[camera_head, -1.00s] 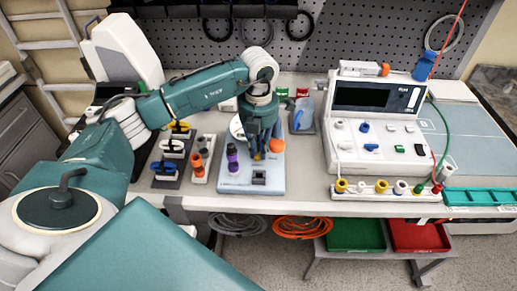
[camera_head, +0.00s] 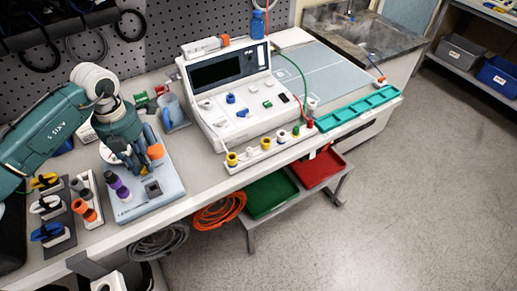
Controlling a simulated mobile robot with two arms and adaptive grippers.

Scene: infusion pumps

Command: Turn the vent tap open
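A pale blue base plate (camera_head: 160,200) lies on the left part of the bench. It carries a purple-capped part (camera_head: 120,187), an orange round part (camera_head: 155,152) and a dark square block (camera_head: 153,188). My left gripper (camera_head: 132,163) points down over the back of this plate, left of the orange part. Its fingers overlap one another in this view, so I cannot tell how far apart they are or whether they touch anything. I cannot pick out the vent tap with certainty; the gripper hides part of the plate.
A white instrument (camera_head: 228,88) with a dark screen stands right of the plate, with a row of coloured sockets (camera_head: 265,148) in front. A blue jug (camera_head: 172,110) stands behind the plate. Holders with coloured connectors (camera_head: 50,208) stand to its left. A teal tray (camera_head: 358,108) lies right.

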